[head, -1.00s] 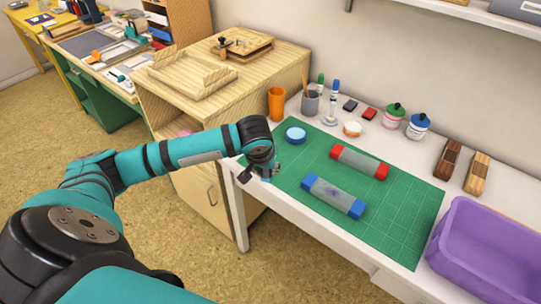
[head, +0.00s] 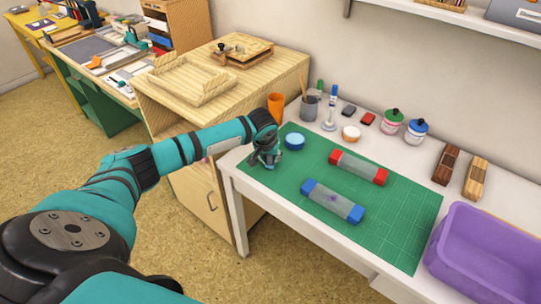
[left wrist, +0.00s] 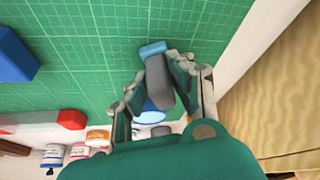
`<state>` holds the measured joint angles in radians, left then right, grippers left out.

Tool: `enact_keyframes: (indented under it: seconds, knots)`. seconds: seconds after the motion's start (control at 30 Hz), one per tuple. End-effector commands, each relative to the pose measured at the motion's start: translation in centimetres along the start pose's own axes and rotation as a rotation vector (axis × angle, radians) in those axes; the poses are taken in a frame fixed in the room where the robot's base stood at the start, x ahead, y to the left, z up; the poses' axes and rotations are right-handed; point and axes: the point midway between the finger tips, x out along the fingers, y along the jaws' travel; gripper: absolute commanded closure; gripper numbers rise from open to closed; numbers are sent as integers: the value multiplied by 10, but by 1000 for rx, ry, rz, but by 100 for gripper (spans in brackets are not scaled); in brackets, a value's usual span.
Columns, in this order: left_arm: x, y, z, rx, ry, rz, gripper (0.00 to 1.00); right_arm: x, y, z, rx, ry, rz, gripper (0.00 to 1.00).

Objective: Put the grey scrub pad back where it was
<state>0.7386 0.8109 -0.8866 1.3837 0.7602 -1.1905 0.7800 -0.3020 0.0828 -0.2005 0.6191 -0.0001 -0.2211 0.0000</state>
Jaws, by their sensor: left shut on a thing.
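My left gripper (head: 266,160) is over the far-left corner of the green mat (head: 398,232). In the left wrist view its two fingers (left wrist: 160,82) are closed on the grey scrub pad (left wrist: 159,82), a small grey block with a light blue end. The pad is slightly tilted between the fingers. In the head view the pad is mostly hidden by the gripper. I cannot tell whether it touches the mat. My right gripper is not in view.
A blue round tin (head: 294,141) stands close right of the gripper. Two greyish bars, one with red ends (head: 358,167) and one with blue ends (head: 332,200), lie on the mat. Cups and jars (head: 391,121) line the back. A purple bin (head: 482,258) is at right.

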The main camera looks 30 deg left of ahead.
Motion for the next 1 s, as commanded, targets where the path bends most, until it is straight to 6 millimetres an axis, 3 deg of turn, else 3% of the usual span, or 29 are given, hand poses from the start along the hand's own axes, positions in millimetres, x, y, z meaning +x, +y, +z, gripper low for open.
enact_keyframes:
  seconds: [0.23, 0.27, 0.43, 0.77, 1.0]
  knots:
    - [2, 0, 1, -1, 0, 1, 100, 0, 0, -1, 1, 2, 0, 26]
    - [3, 0, 1, -1, 0, 1, 78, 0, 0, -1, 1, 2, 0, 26]
    - [2, 0, 1, -1, 0, 0, 56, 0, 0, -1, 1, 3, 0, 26]
    - [-1, 0, -1, -1, 1, 0, 56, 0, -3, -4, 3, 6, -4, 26]
    - [-40, 0, -1, 1, 3, 2, 56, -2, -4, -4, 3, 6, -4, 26]
